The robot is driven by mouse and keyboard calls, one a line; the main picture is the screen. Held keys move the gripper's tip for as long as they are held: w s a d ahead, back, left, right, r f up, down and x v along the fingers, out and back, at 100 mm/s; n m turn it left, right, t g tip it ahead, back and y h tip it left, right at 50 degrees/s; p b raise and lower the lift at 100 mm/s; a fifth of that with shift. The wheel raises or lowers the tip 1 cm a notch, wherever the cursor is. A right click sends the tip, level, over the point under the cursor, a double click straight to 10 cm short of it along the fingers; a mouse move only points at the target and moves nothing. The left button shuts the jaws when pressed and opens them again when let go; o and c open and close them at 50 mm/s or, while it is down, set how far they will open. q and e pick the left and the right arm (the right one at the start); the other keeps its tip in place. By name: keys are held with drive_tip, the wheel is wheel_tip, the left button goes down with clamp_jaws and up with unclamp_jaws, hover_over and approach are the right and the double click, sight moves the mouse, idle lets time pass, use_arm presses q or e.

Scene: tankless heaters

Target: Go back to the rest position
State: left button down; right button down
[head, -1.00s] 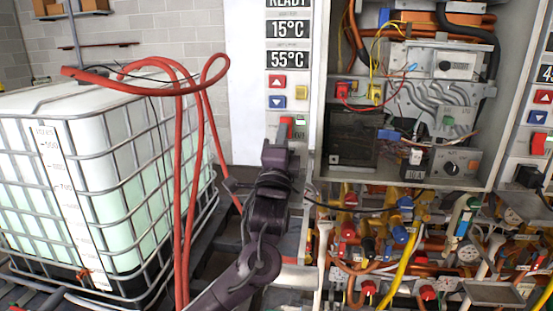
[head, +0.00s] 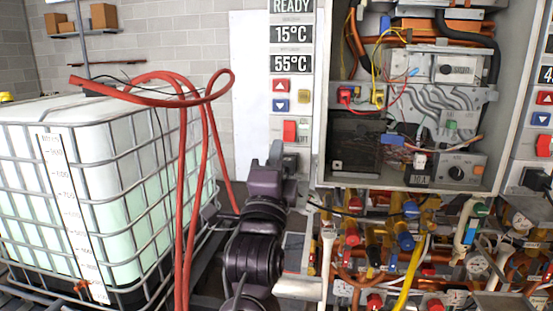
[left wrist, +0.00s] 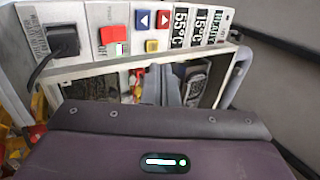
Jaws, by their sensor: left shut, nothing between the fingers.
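My left gripper (head: 276,152) is in front of the heater's control strip in the head view, just below the red switch (head: 290,131), with a gap that I cannot judge. In the left wrist view its two grey fingers (left wrist: 160,86) are together with nothing between them. The control panel (left wrist: 125,22) fills the top of that view, with the red switch (left wrist: 114,35), blue and red arrow buttons and 55°C and 15°C displays. My right gripper is not in view.
An open heater cabinet (head: 318,120) with wiring stands to the right, with pipes and coloured valves (head: 405,241) below it. A caged white tank (head: 110,190) stands left. A looped red hose (head: 183,190) hangs between tank and arm.

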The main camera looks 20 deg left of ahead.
use_arm(q)
drive_tip(key=s+f+n+g+h, duration=0.1)
drive_tip(key=s+f+n+g, duration=0.2)
drive_tip(key=f, duration=0.7)
drive_tip(key=s+f+n+g+h, duration=0.15)
drive_tip(key=f+g, duration=0.35)
drive_tip(key=f, duration=0.5)
drive_tip(key=s+f+n+g+h, duration=0.1)
drive_tip(key=s+f+n+g, duration=0.15)
drive_tip(key=f, duration=0.65)
drive_tip(key=s+a+f+n+g+y, duration=0.1)
drive_tip(key=s+a+f+n+g, duration=0.3)
drive_tip(key=s+f, duration=0.45)
drive_tip(key=s+a+f+n+g, duration=0.1)
drive_tip(key=s+f+n+g, duration=0.4)
drive_tip(key=s, duration=0.6)
wheel_tip(320, 180, down, 29)
drive_tip(key=m+g, duration=0.1)
drive_tip(key=g, duration=0.1)
drive_tip(key=s+a+f, duration=0.2)
drive_tip(key=s+f, duration=0.8)
drive_tip(key=s+a+f+g, duration=0.1)
drive_tip(key=s+f, duration=0.9)
drive_tip(key=s, duration=0.1)
drive_tip(key=shift+a+f, duration=0.3)
drive_tip(key=shift+a, duration=0.05)
